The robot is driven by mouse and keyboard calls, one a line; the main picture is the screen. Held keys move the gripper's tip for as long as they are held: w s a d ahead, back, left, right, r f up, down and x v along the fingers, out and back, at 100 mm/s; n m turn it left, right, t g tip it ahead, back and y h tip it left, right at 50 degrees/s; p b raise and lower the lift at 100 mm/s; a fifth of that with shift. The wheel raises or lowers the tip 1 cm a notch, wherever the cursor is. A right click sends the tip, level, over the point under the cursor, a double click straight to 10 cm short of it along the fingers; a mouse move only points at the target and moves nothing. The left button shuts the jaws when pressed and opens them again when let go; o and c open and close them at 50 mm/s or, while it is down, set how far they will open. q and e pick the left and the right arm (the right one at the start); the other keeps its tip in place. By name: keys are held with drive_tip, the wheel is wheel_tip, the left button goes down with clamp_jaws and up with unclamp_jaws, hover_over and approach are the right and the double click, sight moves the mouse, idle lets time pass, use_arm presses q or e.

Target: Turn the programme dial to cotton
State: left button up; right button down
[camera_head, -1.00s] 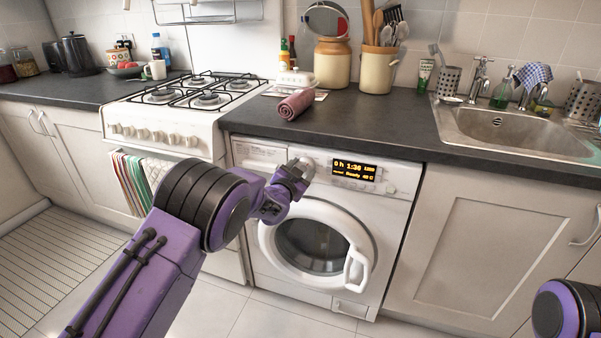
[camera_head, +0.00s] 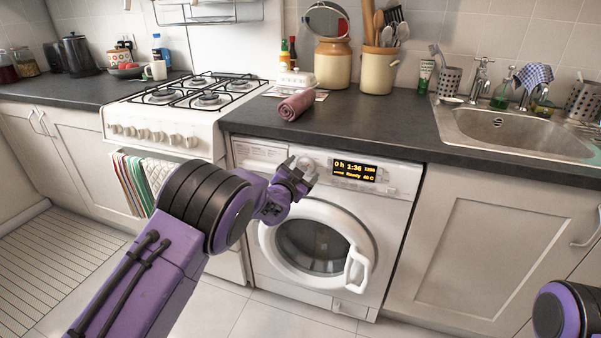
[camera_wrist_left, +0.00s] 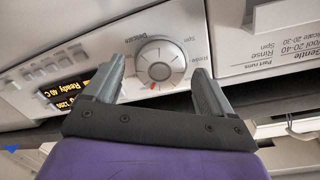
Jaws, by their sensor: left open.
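The programme dial (camera_wrist_left: 160,63) is a round silver knob with a red mark on the washer's front panel. In the left wrist view it lies between the fingertips of my left gripper (camera_wrist_left: 160,72), with clear space on either side. The gripper is open and holds nothing. In the head view my left gripper (camera_head: 303,172) is in front of the dial and hides part of it. My right gripper is out of view.
The washer (camera_head: 262,252) stands under the dark counter (camera_head: 370,127), its round door shut. The stove (camera_head: 160,130) is to the left and a cupboard (camera_head: 480,235) to the right. A rolled cloth (camera_head: 297,104) lies on the counter above. The floor in front is clear.

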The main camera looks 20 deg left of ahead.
use_arm(q)
drive_tip(key=s+a, duration=0.1)
drive_tip(key=s, duration=0.9)
drive_tip(key=shift+s+r, duration=0.25)
drive_tip(key=shift+r, duration=0.05)
